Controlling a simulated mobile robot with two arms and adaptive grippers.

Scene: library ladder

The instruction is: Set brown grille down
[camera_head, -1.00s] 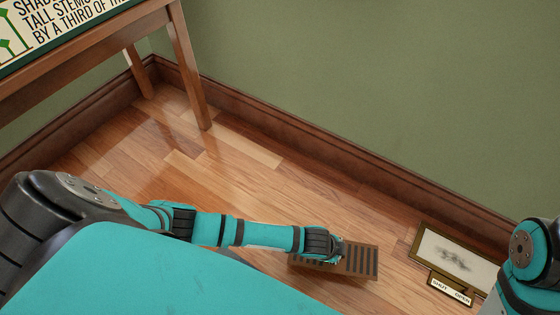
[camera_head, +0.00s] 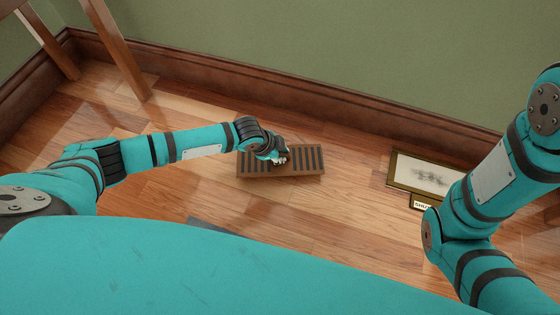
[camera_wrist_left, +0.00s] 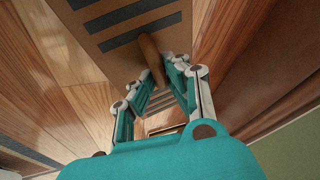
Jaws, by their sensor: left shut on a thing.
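The brown grille (camera_head: 309,159) is a flat brown panel with rows of dark slots. It shows in the head view at the middle, over the wooden floor near the wall. My left gripper (camera_head: 281,160) is over its middle and shut on it. In the left wrist view the grille (camera_wrist_left: 185,17) fills the top middle, and the left gripper (camera_wrist_left: 153,68) has its fingers around a brown knob-like handle (camera_wrist_left: 150,52) on it. I cannot tell whether the grille touches the floor. My right arm shows at the right of the head view, but its gripper is out of view.
A framed picture (camera_head: 428,174) with a small label plate (camera_head: 423,203) lies right of the grille, near the baseboard (camera_head: 300,92). A dark flat patch (camera_head: 212,225) shows on the floor nearer me. Floor left of the grille is clear.

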